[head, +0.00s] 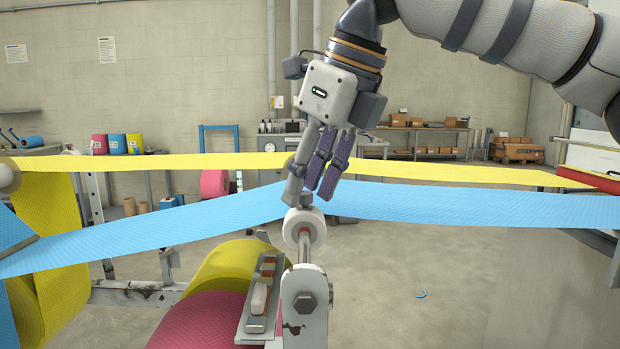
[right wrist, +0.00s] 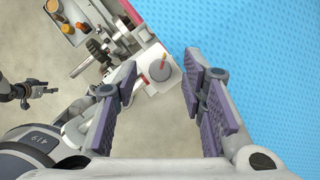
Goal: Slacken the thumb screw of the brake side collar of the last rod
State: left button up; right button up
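The white collar (head: 304,228) sits on the end of the rod (head: 304,246), which runs toward me from a white bracket. In the right wrist view the collar carries a round grey thumb screw (right wrist: 161,72) with an orange-red mark. My right gripper (head: 312,195) hangs just above the collar. Its purple-padded fingers (right wrist: 158,88) are open, with the screw in the gap between them and nothing held. Contact between fingers and collar cannot be made out. The head view does not show my left gripper; a small dark jointed part at the wrist view's left edge may be it.
A blue web (head: 420,204) passes close behind the collar, and a yellow web (head: 440,171) runs farther back. A tray (head: 259,300) with several small parts stands left of the bracket (head: 305,300). Yellow and red rolls (head: 225,270) lie beside it.

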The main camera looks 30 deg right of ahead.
grip_shut()
jog(key=shift+n, duration=0.4)
jog(key=n+y, duration=0.1)
jog(key=n, duration=0.1)
jog(key=n+g, duration=0.1)
jog(key=n, duration=0.1)
jog(key=shift+w+d+n+y, duration=0.1)
jog(key=shift+d+n+y, duration=0.1)
jog(key=shift+n+y, duration=0.2)
jog(key=n+g, duration=0.1)
jog(key=n, duration=0.1)
jog(key=n+y, duration=0.1)
jog(key=n, duration=0.1)
jog(key=shift+w+d+n+g, duration=0.1)
jog(key=shift+w+n+g, duration=0.1)
jog(key=shift+n+g, duration=0.15)
jog(key=n+g, duration=0.2)
jog(key=n, duration=0.3)
jog(key=shift+w, duration=0.2)
jog(key=shift+w+r+n+g+h, duration=0.15)
jog(key=shift+n+g, duration=0.25)
jog(key=shift+n, duration=0.65)
jog(key=shift+s+f+n+g+h, duration=0.15)
jog(key=shift+n+g, duration=0.2)
jog(key=shift+n, duration=0.65)
jog(key=shift+w+n, duration=0.1)
jog(key=shift+n, duration=0.2)
